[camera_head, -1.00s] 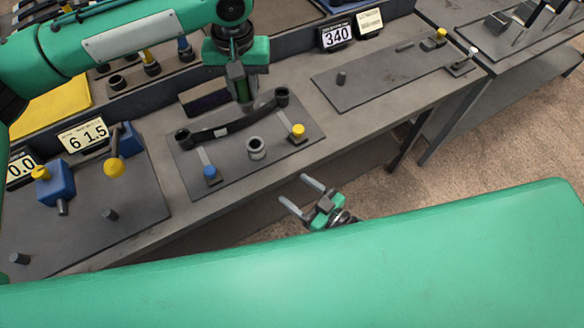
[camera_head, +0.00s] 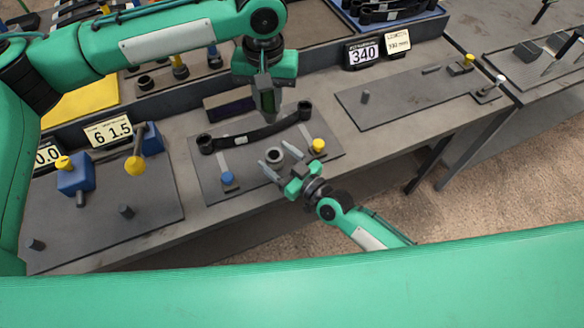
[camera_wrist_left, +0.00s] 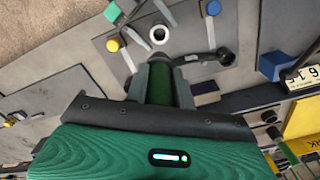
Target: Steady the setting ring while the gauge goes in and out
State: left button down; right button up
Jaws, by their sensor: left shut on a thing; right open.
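The setting ring (camera_head: 275,156) is a short grey ring, upright on a dark plate (camera_head: 210,185); it also shows in the left wrist view (camera_wrist_left: 159,34). My right gripper (camera_head: 273,153) is open, with one finger on each side of the ring; contact cannot be told. My left gripper (camera_head: 267,112) is shut on a dark green cylinder, seemingly the gauge's handle (camera_wrist_left: 197,88), above the back of the plate.
A blue knob (camera_head: 227,178) and a yellow knob (camera_head: 317,146) flank the ring. Displays reading 340 (camera_head: 363,54) and 61.5 (camera_head: 108,131) stand along the bench's back. A blue block (camera_head: 75,178) is at left. The right-hand plate (camera_head: 410,95) is mostly bare.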

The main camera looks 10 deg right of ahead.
aim_at(271, 122)
jog(key=shift+x, duration=0.8)
jog(key=shift+c, duration=0.5)
jog(key=c, duration=1.3)
pick_arm(q)
notch_tip(271, 122, down, 7)
jog(key=n, duration=0.6)
jog(key=shift+d, duration=0.1)
jog(key=shift+f, duration=2.75)
